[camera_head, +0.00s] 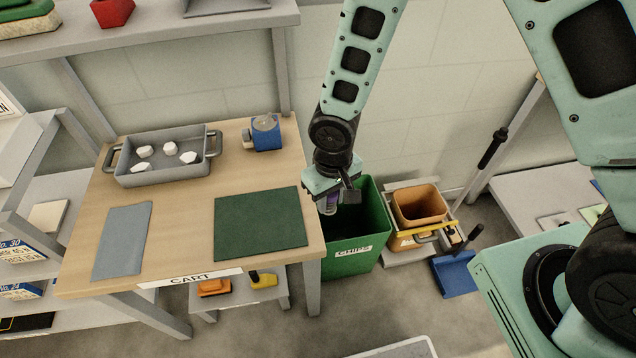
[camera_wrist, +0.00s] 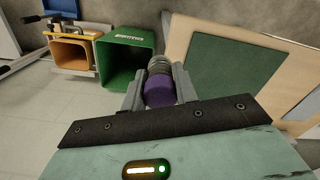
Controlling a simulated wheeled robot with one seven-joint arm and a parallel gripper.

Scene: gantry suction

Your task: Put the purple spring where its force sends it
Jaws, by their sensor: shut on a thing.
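My gripper (camera_head: 331,194) is shut on the purple spring (camera_head: 328,205), which shows as a purple body with a grey coiled end in the wrist view (camera_wrist: 160,88). The gripper's two fingers stand on either side of it. It is held in the air just right of the table's right edge, in front of the open green bin (camera_head: 355,262) in the head view. In the wrist view the green bin (camera_wrist: 124,62) lies ahead and left of the spring. The bin's front label is too small to read.
An orange bin (camera_head: 420,205) on a small cart and a blue dustpan (camera_head: 455,274) stand right of the green bin. The wooden table (camera_head: 180,225) bears a grey tray (camera_head: 165,178) with several white pieces, a blue device (camera_head: 266,134), a green mat (camera_head: 260,224) and a grey cloth (camera_head: 122,240).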

